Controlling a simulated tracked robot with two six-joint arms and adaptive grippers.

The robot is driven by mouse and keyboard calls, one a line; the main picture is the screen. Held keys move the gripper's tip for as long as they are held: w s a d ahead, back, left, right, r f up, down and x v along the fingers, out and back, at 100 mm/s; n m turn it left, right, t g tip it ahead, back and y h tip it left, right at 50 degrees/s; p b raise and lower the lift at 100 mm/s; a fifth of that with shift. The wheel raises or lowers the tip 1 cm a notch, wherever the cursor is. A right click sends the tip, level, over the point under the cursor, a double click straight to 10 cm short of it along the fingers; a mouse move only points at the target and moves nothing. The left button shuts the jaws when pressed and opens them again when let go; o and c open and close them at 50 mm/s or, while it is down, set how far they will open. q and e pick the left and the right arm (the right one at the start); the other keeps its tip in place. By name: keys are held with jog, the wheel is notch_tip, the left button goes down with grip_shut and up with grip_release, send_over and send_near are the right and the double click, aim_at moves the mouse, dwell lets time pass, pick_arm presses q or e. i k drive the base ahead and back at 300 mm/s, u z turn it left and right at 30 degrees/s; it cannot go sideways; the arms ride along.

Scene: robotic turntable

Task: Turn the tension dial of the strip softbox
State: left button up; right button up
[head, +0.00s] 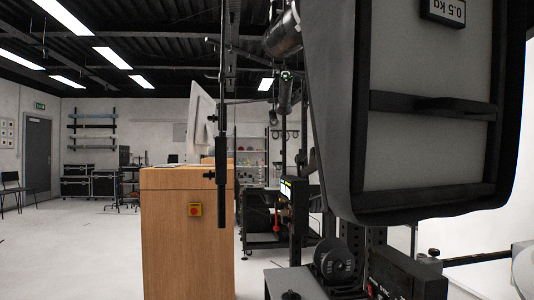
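A large dark panel with a black frame and grey inner faces (425,150) hangs close in front at the upper right. It looks like a softbox, but I cannot be sure it is the strip softbox. A small upside-down label reading 0.5 kg (445,11) is on its top part. A round black ribbed knob or disc (334,260) sits below it on dark equipment. I cannot tell whether this is the tension dial. Neither of my grippers shows in the head view.
Black equipment (405,275) fills the lower right. The floor (70,255) at left is clear.

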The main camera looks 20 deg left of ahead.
aim_at(211, 149)
jog(key=u, duration=1.05)
jog(key=i, duration=0.1)
jog(key=z, duration=1.75)
jog(key=k, duration=1.55)
jog(key=u, duration=1.25)
jog(key=i, duration=1)
jog(key=z, duration=0.05)
